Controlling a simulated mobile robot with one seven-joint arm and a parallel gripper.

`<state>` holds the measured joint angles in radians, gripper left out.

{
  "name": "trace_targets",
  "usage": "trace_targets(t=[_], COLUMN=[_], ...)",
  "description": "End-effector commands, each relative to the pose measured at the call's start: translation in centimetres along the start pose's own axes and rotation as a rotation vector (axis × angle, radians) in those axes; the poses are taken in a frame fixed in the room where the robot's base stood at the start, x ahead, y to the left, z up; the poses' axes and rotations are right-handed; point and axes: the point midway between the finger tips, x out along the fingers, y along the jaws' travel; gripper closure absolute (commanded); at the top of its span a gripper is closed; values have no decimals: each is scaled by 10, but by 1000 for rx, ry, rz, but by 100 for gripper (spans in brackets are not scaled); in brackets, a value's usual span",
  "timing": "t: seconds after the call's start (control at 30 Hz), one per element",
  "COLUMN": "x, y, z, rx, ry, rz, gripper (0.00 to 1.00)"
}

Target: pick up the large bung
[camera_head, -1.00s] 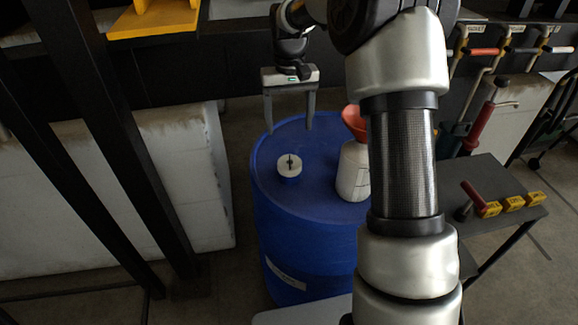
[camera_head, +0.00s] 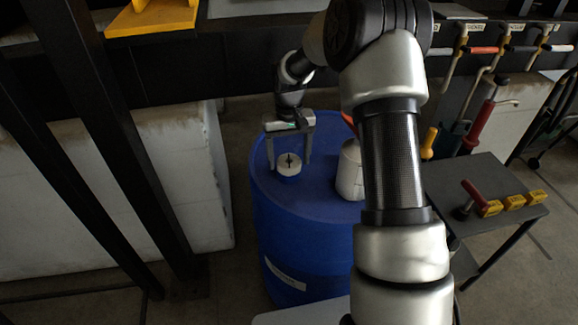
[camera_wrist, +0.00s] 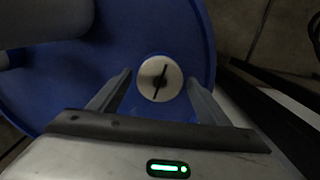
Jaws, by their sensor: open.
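The large bung (camera_head: 289,162) is a white round cap with a dark bar across its top and a blue lower part. It sits on top of the blue drum (camera_head: 310,240). In the wrist view the bung (camera_wrist: 160,79) lies ahead of and between the fingertips. My gripper (camera_head: 290,164) is open and empty, pointing down over the drum top, with one finger on either side of the bung. In the wrist view my gripper (camera_wrist: 159,76) shows clear gaps between both fingers and the bung. I cannot tell the fingertips' exact height beside it.
A white bottle (camera_head: 350,172) stands on the drum right of the bung, partly hidden by my arm. A dark side table (camera_head: 480,190) holds a red-handled tool (camera_head: 472,196) and yellow blocks (camera_head: 512,203). Dark posts (camera_head: 115,130) stand at left.

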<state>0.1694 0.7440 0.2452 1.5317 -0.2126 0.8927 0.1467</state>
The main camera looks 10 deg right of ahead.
Motion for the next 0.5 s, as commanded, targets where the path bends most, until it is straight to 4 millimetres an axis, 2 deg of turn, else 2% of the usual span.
trace_targets(t=[0.17, 0.43, 0.5], x=[0, 0, 0], y=[0, 0, 0], z=[0, 0, 0], rx=[0, 1, 1], ry=[0, 1, 1], rz=[0, 0, 0], gripper=[29, 73, 74])
